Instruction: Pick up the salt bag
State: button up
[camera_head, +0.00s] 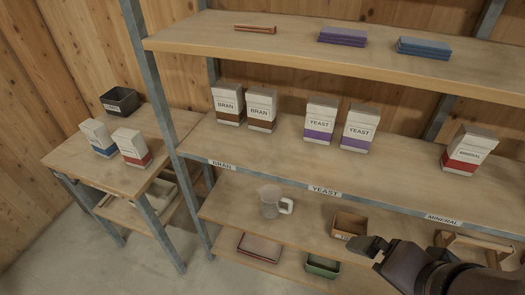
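A white bag with a blue band (99,138) stands on the small wooden side table at the left. Its label is too small to read, so I cannot confirm that it is the salt bag. A white bag with a red band (132,147) stands just to its right, its label also hard to read. My gripper (369,246) is at the lower right, in front of the lower shelves and far from both bags. It shows dark and side-on, with nothing visible in it. I cannot tell whether its fingers are apart.
A dark bin (120,101) stands at the side table's back. The shelf's middle board (275,155) holds bran bags (229,104), yeast bags (320,121) and a mineral bag (468,149). A clear jug (270,202) and a brown box (349,224) are below. A metal post (150,90) stands right of the table.

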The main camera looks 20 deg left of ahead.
aim_at(97, 133)
jog(key=k+j+u, duration=0.15)
jog(key=j, duration=0.2)
jog(key=k+j+u, duration=0.1)
jog(key=j, duration=0.25)
jog(key=k+j+u, duration=0.15)
jog(key=j, duration=0.2)
jog(key=k+j+u, duration=0.15)
jog(key=j, duration=0.25)
